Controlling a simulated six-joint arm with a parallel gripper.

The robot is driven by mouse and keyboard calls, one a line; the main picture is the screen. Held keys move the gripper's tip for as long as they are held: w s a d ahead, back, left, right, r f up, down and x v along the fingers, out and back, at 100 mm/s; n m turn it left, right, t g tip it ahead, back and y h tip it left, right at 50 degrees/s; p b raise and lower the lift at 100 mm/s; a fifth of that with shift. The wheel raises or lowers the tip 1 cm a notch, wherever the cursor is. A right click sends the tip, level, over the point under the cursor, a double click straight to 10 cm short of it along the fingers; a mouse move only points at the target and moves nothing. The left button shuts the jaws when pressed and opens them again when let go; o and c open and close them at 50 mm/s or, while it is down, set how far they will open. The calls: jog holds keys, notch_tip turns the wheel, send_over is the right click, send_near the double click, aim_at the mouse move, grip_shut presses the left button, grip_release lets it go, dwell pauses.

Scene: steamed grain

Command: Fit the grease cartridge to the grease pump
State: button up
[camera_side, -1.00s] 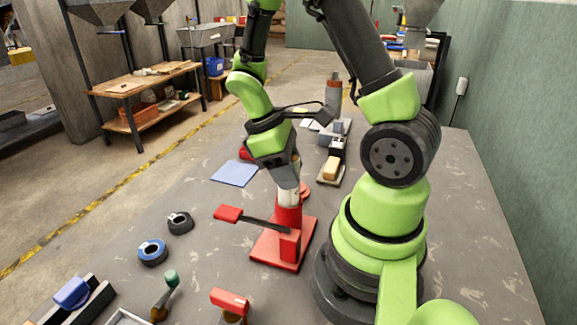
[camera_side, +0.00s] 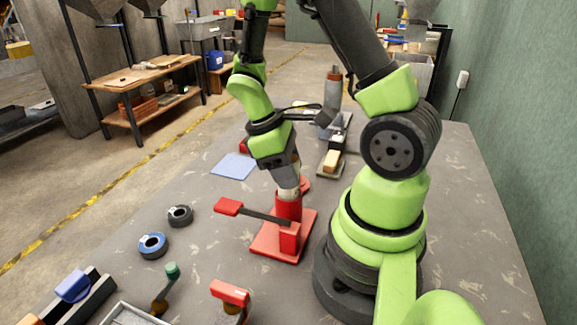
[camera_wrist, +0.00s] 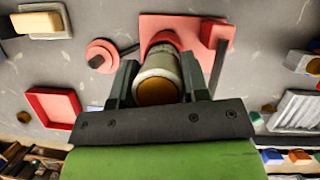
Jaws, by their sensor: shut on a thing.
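The red grease pump (camera_side: 289,237) stands on the grey table, with a flat base, an upright red cylinder and a lever ending in a red handle (camera_side: 229,207). My gripper (camera_side: 289,182) is directly over the cylinder, pointing down and tilted slightly. It is shut on the pale grease cartridge (camera_side: 290,192), whose lower part goes down to the cylinder's top. In the wrist view the cartridge (camera_wrist: 157,78) sits between both fingers, its orange-brown end towards the camera. The red pump (camera_wrist: 190,27) lies beyond it. How deep the cartridge sits in the cylinder is hidden.
A blue ring (camera_side: 152,246) and a dark ring (camera_side: 180,216) lie left of the pump. A blue sheet (camera_side: 234,167) lies behind. Several blocks stand at the back right.

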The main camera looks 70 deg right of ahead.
jog(key=shift+f, duration=1.1)
dwell(0.5)
jog(key=o, duration=1.1)
jog(key=shift+c, duration=0.2)
jog(key=v, duration=1)
